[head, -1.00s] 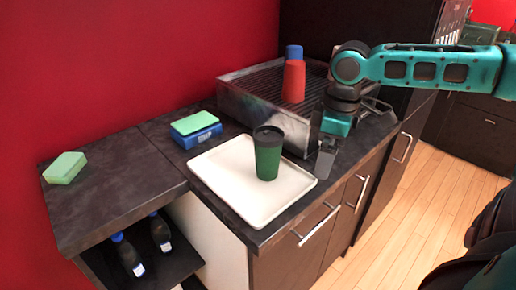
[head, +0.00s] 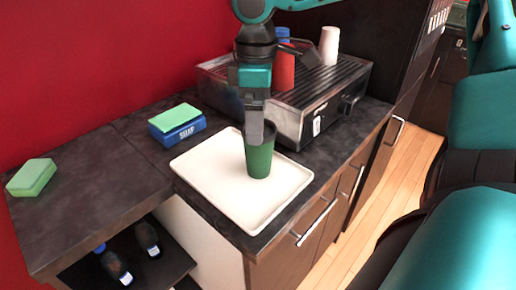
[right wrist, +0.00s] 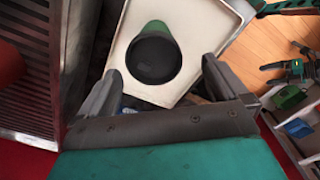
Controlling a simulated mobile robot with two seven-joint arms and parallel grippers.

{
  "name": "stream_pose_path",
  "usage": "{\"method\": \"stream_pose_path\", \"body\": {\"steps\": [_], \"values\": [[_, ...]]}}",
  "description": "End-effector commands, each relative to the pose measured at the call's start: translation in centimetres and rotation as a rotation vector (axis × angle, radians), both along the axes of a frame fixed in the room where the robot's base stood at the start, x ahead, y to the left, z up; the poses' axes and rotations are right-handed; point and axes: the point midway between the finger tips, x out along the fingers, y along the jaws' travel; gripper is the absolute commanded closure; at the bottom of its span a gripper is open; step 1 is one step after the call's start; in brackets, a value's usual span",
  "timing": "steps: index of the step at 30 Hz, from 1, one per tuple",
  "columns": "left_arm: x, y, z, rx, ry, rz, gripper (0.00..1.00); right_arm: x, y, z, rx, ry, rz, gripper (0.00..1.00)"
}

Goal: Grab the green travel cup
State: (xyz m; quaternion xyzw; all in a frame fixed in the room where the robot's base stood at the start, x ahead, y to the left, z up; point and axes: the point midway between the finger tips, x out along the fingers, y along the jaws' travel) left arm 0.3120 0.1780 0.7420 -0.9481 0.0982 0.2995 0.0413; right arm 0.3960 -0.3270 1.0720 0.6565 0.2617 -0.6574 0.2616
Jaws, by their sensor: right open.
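The green travel cup (head: 259,162), with a dark lid, stands upright on the white tray (head: 209,188) on the dark counter. My right gripper (head: 262,128) is over the cup from behind, and its near finger hides part of the lid. In the right wrist view the cup's dark lid (right wrist: 154,60) lies ahead of and between the two spread fingers of my right gripper (right wrist: 161,70), with green showing beyond it. The fingers are open and do not hold the cup. Whether a finger touches it I cannot tell. My left gripper is not in view.
A blue soap box (head: 178,134) with a green sponge is left of the tray. Another green sponge (head: 32,177) lies farther left.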

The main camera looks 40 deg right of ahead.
Motion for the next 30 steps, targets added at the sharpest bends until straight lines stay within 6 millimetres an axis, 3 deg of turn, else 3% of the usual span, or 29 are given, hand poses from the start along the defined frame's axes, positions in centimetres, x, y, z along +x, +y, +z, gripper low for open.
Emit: {"method": "stream_pose_path", "body": {"steps": [12, 21, 30], "values": [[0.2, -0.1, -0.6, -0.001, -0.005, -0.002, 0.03, 0.1, -0.8, -5.0, 0.001, 0.002, 0.0, 0.0], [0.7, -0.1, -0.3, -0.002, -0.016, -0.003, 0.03, 0.1, -0.8, -5.5, 0.0, -0.001, 0.0, 0.0], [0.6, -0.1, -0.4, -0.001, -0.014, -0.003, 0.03, 0.1, -0.8, -5.5, 0.001, -0.001, 0.0, 0.27]]}}
